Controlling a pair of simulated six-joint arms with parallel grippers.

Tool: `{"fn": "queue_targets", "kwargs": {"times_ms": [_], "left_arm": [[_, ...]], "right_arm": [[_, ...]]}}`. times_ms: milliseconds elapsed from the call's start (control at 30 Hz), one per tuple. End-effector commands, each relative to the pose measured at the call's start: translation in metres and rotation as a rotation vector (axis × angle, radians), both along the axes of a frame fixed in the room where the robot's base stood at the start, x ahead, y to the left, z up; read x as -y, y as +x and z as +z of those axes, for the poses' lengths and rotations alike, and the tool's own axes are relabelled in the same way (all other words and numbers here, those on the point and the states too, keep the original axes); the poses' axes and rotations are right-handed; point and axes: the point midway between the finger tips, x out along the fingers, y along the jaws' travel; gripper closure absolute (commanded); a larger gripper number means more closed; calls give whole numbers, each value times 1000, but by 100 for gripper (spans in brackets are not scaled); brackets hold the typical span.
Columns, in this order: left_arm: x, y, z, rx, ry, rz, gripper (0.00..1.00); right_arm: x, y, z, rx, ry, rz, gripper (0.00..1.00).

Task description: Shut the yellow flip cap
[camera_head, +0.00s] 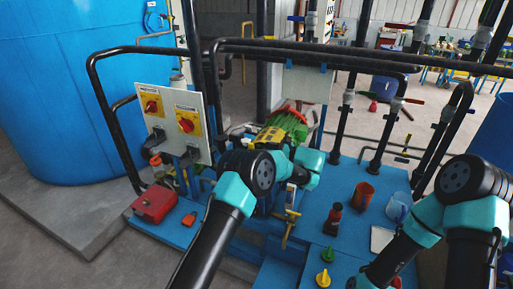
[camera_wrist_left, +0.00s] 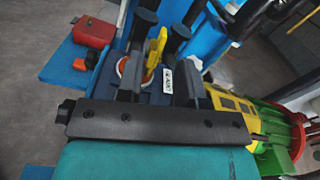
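A yellow piece (camera_wrist_left: 155,48), which I take for the flip cap, stands up between the fingers of my left gripper (camera_wrist_left: 162,30) in the left wrist view. The fingers are apart, one on each side of it; I cannot tell whether either touches it. A round opening with an orange rim (camera_wrist_left: 122,66) shows beside the left finger, partly covered by it. A dark body with a white label (camera_wrist_left: 168,80) lies below. In the head view a yellow fitting (camera_head: 290,225) shows below my left wrist, and my left fingers are mostly hidden. My right gripper is not clearly visible.
A red box (camera_head: 155,203) and a small orange-red block (camera_head: 188,218) sit at left. A green motor (camera_head: 290,125) is behind my left wrist. A dark bottle (camera_head: 333,218), an orange cup (camera_head: 362,195) and a blue cup (camera_head: 398,206) stand right. Black pipes (camera_head: 120,120) surround the area.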

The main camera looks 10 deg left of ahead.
Motion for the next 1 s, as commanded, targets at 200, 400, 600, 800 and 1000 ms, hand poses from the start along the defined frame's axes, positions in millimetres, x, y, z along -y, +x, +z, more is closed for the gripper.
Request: {"fn": "queue_targets", "kwargs": {"times_ms": [200,400,600,800,1000], "left_arm": [[43,-10,0,0,0,-2,66],[70,-16,0,1,0,-2,66],[77,-18,1,1,0,1,66],[77,-18,1,1,0,1,66],[66,-15,6,20,-39,35,48]], "right_arm": [[0,0,0,0,0,0,14],[0,0,0,0,0,0,14],[0,0,0,0,0,0,14],[0,0,0,0,0,0,14],[0,0,0,0,0,0,14]]}}
